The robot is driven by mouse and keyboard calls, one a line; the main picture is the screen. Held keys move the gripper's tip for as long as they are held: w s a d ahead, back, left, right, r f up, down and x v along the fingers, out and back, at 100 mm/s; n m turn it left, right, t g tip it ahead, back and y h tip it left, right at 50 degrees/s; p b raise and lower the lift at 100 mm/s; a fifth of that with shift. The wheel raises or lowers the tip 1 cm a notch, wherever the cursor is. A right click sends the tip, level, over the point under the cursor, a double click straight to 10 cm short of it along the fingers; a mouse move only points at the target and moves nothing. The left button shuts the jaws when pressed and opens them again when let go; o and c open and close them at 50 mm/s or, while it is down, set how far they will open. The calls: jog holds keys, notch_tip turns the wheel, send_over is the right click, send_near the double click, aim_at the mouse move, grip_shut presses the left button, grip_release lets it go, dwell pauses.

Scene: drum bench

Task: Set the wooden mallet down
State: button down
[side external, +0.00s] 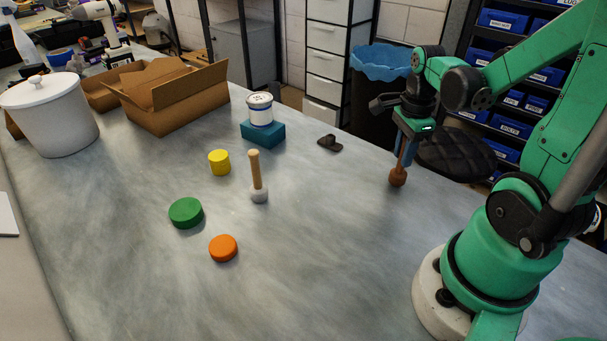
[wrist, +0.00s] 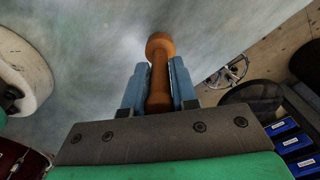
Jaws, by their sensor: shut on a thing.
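The wooden mallet (side external: 398,178) is brown, with a rounded head at the lower end of a slim handle. My gripper (side external: 406,150) is shut on its handle, and the head hangs down, close to the bench's far right edge. I cannot tell whether the head touches the bench. In the wrist view, the two blue fingers of my gripper (wrist: 158,80) flank the handle of the mallet (wrist: 158,48), and the head points away from the camera. The grey bench top (side external: 330,240) lies under and around it.
A pale-handled mallet with a white head (side external: 259,194) stands mid-bench. Yellow (side external: 219,162), green (side external: 186,213) and orange (side external: 223,248) pieces are near it. A can (side external: 260,110) sits on a blue block (side external: 263,134). A small dark object (side external: 329,142) lies near the edge. The bench centre right is clear.

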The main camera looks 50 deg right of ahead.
jog(key=shift+f, duration=0.4)
jog(key=c, duration=0.7)
grip_release()
jog(key=shift+f, duration=0.1)
